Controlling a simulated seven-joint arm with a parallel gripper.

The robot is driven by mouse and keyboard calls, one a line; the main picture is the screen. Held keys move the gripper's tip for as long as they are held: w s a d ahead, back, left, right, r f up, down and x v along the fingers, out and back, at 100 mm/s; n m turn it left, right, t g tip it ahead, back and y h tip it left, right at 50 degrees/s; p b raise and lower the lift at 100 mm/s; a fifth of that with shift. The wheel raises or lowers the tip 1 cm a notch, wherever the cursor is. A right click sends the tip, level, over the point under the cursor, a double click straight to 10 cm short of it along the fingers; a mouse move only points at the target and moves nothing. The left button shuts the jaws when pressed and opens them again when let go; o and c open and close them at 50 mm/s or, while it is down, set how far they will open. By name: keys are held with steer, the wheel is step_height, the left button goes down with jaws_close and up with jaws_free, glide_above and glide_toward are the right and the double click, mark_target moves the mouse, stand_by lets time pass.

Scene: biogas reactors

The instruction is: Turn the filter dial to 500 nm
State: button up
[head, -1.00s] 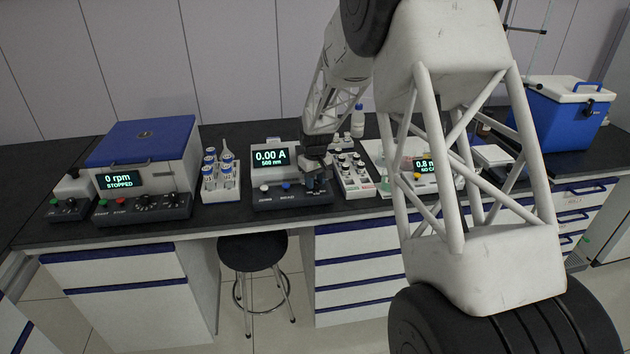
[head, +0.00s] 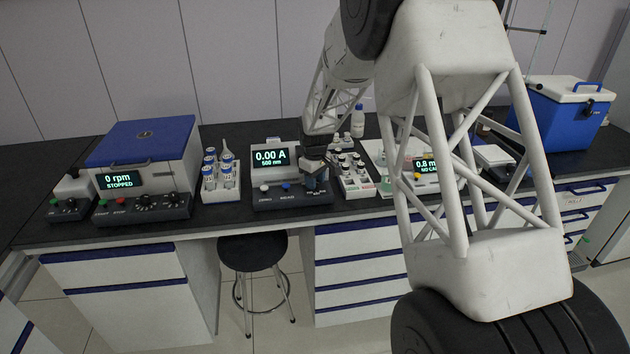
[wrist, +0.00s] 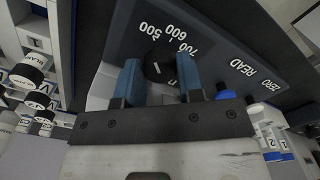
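The filter dial (wrist: 157,67) is a small black knob with a white pointer line, on the dark front panel of the photometer (head: 272,198). Labels 500, 600 and 700 curve beside it in the wrist view. The photometer display (head: 270,157) reads 0.00 A and 500 nm. My gripper (wrist: 161,72) has its two blue fingers spread, one on each side of the dial, with a narrow gap visible; it looks open and empty. In the head view my gripper (head: 315,183) is over the panel's right end and hides the dial.
A blue READ button (head: 286,188) and a ZERO button (head: 264,188) are left of my gripper. A vial rack (head: 220,185) and a blue-lidded centrifuge (head: 145,150) stand further left. A tray of bottles (head: 355,182) is close on the right.

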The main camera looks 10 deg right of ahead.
steer(key=shift+o, duration=0.7)
steer(key=shift+r, duration=0.1)
steer(key=shift+r, duration=3.9)
